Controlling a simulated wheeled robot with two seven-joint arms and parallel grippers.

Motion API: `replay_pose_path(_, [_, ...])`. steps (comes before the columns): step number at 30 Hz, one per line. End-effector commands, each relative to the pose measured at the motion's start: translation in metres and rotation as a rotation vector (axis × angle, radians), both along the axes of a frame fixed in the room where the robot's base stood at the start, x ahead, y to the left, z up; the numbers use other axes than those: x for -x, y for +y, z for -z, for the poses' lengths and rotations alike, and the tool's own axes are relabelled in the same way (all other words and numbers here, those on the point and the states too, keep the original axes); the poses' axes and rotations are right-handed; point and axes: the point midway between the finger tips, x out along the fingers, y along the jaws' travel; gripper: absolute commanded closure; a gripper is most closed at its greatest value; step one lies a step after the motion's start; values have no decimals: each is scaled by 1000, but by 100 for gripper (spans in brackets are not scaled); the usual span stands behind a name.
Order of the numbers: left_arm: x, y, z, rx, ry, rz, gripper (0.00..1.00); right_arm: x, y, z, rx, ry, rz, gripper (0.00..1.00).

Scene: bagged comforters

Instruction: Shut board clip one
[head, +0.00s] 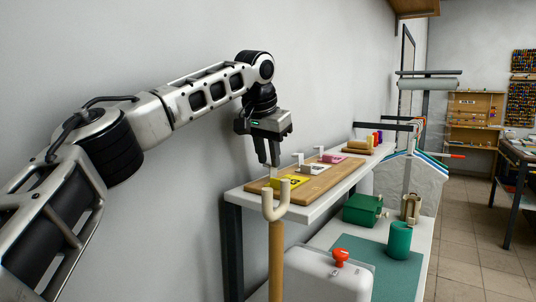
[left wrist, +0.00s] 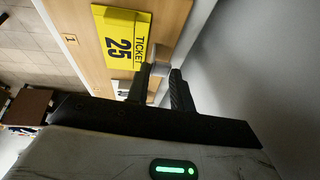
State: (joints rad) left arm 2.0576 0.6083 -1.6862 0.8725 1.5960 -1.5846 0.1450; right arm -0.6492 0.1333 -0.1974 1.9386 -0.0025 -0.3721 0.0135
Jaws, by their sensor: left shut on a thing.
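A wooden board (head: 317,187) lies on a white wall shelf. Near its front end is a yellow ticket (head: 288,181), which reads 25 in the left wrist view (left wrist: 124,38). A small pale clip (left wrist: 163,58) is at the ticket's edge, partly hidden by my fingers. My left gripper (head: 271,163) points down over this near end of the board, its fingers closed on the clip. A small tag marked 1 (left wrist: 70,39) is on the board. Two more pale clips stand farther along. My right gripper is not in view.
A pole with a pale forked top (head: 275,205) stands in front of the shelf's near end. Below, a green box (head: 362,209) and green cup (head: 399,240) stand on a lower surface. The wall is close behind.

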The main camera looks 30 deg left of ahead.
Motion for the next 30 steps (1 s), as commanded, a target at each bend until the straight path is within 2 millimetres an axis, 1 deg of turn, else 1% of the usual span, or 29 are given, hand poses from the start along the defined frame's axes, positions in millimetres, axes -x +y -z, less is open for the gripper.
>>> replay_pose_path(11, [0, -5, -1, -75, -8, 2, 100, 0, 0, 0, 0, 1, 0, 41])
replay_pose_path(30, [2, -29, 4, -504, -41, 4, 100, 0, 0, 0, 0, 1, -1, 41])
